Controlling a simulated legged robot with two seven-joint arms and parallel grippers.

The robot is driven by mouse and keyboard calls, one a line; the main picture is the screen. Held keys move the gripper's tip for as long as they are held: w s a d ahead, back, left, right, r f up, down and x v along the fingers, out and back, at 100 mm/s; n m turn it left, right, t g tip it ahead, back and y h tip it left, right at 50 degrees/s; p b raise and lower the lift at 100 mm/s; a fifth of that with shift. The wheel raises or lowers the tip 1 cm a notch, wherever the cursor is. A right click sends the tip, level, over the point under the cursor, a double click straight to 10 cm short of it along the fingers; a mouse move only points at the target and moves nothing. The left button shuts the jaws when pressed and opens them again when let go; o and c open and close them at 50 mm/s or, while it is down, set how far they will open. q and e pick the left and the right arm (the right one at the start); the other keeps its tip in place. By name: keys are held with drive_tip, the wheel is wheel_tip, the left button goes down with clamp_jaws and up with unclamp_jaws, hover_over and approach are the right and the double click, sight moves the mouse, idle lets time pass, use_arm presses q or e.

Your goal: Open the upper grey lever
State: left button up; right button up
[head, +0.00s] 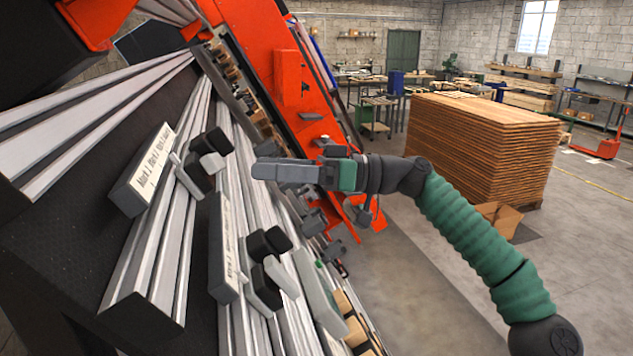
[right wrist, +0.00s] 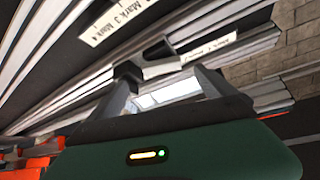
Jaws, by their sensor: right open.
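The upper grey lever (head: 188,178) is a light grey handle with black end pieces, on the dark slanted panel beside an upper label plate (head: 143,172) with "Mark" lettering. My right gripper (head: 262,171) is to the right of this lever in the head view, pointing left, with a visible gap between them. In the right wrist view my right gripper (right wrist: 163,74) has its two fingers apart, with nothing held. A grey lever with a black part (right wrist: 155,62) shows just beyond the fingertips there. My left gripper is not in view.
A lower label plate (head: 224,250) and a second lever with black knobs (head: 265,285) sit below on the panel. Metal rails run along the panel. An orange gantry beam (head: 300,85) rises behind my right gripper. A wooden pallet stack (head: 485,145) stands back right.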

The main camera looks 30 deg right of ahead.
drive_tip(key=b+v, duration=0.2)
drive_tip(key=v, duration=0.8)
drive_tip(key=shift+d, duration=0.25)
